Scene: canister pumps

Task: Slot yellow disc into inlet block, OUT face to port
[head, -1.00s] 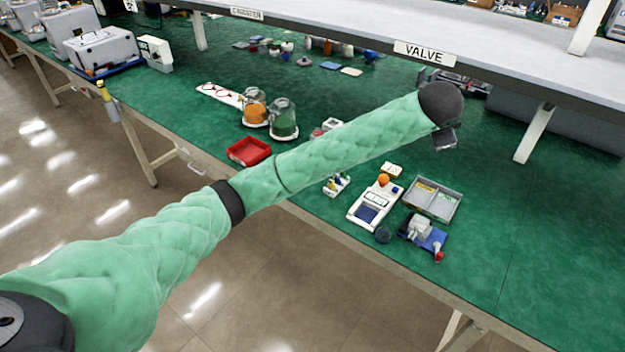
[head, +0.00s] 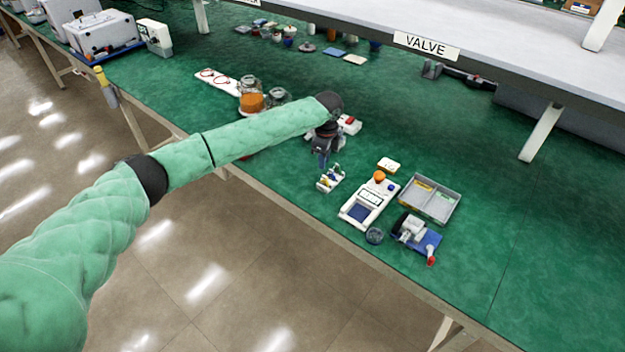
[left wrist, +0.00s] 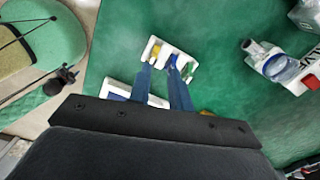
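A small white rack (head: 330,180) with coloured discs stands on the green bench; it also shows in the left wrist view (left wrist: 186,68). A yellow disc (left wrist: 155,52) sits at its left end in the left wrist view, beside blue and green ones. Which way its OUT face points is too small to tell. My left gripper (head: 324,163) is above the rack, pointing down. In the left wrist view its two blue fingers (left wrist: 160,68) are apart with nothing held between them. A white fitting with a clear cylinder (left wrist: 283,68) may be the inlet block; I cannot tell. My right gripper is not in view.
A white device with an orange knob (head: 368,203), a grey divided tray (head: 430,200) and a blue-based fixture (head: 425,240) stand right of the rack. Jars (head: 252,102) stand behind left. A shelf labelled VALVE (head: 427,46) overhangs the back. The bench at right is clear.

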